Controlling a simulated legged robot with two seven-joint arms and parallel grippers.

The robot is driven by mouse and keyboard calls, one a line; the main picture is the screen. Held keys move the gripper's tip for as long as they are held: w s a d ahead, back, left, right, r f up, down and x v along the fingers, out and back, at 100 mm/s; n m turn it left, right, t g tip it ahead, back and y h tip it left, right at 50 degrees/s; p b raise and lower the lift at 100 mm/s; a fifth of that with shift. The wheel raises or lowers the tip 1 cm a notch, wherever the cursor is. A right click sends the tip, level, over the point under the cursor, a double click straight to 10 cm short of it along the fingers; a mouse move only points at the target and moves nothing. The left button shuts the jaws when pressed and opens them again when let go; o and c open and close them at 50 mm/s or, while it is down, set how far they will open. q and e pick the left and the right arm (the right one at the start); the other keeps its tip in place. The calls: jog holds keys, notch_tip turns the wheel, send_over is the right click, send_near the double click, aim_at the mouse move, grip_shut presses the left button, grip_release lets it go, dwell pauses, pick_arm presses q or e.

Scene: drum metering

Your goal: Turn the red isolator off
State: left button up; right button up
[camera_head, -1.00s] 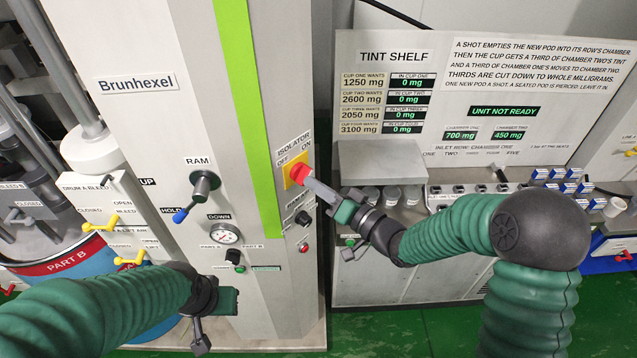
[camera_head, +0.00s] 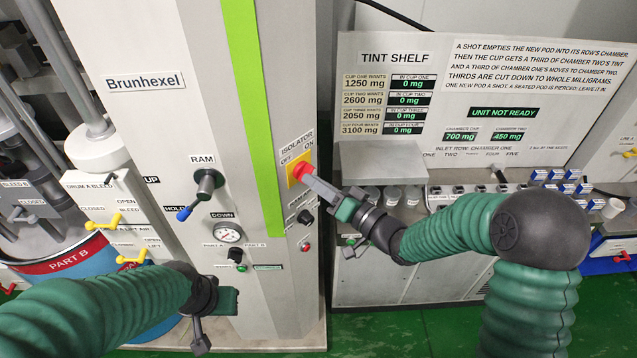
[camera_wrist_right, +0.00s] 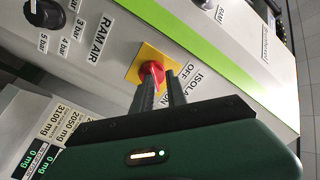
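The red isolator knob (camera_head: 300,170) sits on a yellow plate on the column's front face, with OFF at its upper left and ON at its upper right. It also shows in the right wrist view (camera_wrist_right: 151,72), on its yellow plate (camera_wrist_right: 146,58). My right gripper (camera_head: 311,179) is at the knob, its two fingers (camera_wrist_right: 160,82) pointing at it and reaching it. One finger overlaps the knob; the other lies beside it, with a gap between them. Whether they grip it is unclear. My left gripper (camera_head: 199,335) is low at the left, away from the isolator; its fingers are hard to make out.
The RAM lever (camera_head: 203,190) with a blue tip and a pressure gauge (camera_head: 228,235) are left of the isolator. The tint shelf (camera_head: 381,160) stands to the right. A blue drum (camera_head: 75,270) is at far left.

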jog(key=shift+w+d, duration=0.35)
